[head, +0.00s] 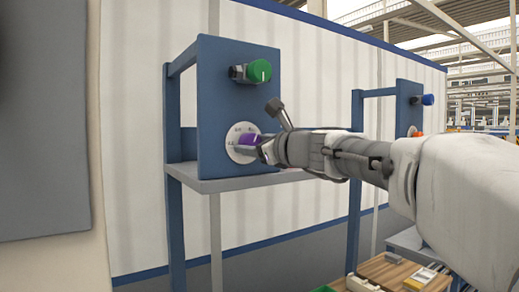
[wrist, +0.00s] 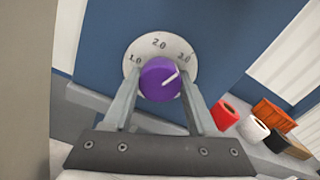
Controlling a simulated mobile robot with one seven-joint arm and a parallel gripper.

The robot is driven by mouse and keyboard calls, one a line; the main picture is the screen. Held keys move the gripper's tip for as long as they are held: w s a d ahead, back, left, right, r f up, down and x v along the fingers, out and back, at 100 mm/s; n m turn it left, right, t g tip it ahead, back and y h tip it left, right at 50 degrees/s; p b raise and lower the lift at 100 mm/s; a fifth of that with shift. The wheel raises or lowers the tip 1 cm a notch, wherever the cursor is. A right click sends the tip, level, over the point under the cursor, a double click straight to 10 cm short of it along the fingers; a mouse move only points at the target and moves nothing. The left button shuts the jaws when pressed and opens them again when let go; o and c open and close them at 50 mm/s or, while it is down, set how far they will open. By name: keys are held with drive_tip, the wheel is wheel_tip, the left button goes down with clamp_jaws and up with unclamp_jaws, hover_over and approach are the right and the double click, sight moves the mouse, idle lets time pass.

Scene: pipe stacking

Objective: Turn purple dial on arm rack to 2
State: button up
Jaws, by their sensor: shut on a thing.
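The purple dial (head: 249,140) sits on a white round scale plate on the blue front panel of the rack (head: 222,100). In the wrist view the purple dial (wrist: 157,86) is between the two fingers of my gripper (wrist: 160,80), which is shut on it. In the head view my gripper (head: 262,148) reaches the dial from the right, and the fingertips are partly hidden.
A green dial (head: 259,71) is above the purple one on the same panel. A second blue rack (head: 408,100) with a blue knob (head: 427,100) stands to the right.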

drive_tip(key=n+b, duration=0.4)
drive_tip(key=n, duration=0.1)
drive_tip(key=shift+f, duration=0.2)
drive_tip(key=n+b, duration=0.3)
drive_tip(key=n, duration=0.2)
drive_tip(key=shift+r, duration=0.15)
idle(0.4)
drive_tip(key=o, duration=1.4)
drive_tip(key=shift+r, duration=0.1)
drive_tip(key=shift+c, duration=0.2)
drive_tip(key=shift+d, duration=0.1)
drive_tip(key=b+v, duration=0.4)
drive_tip(key=v, duration=1.3)
drive_tip(key=shift+s+d, duration=0.1)
drive_tip(key=shift+s, duration=0.05)
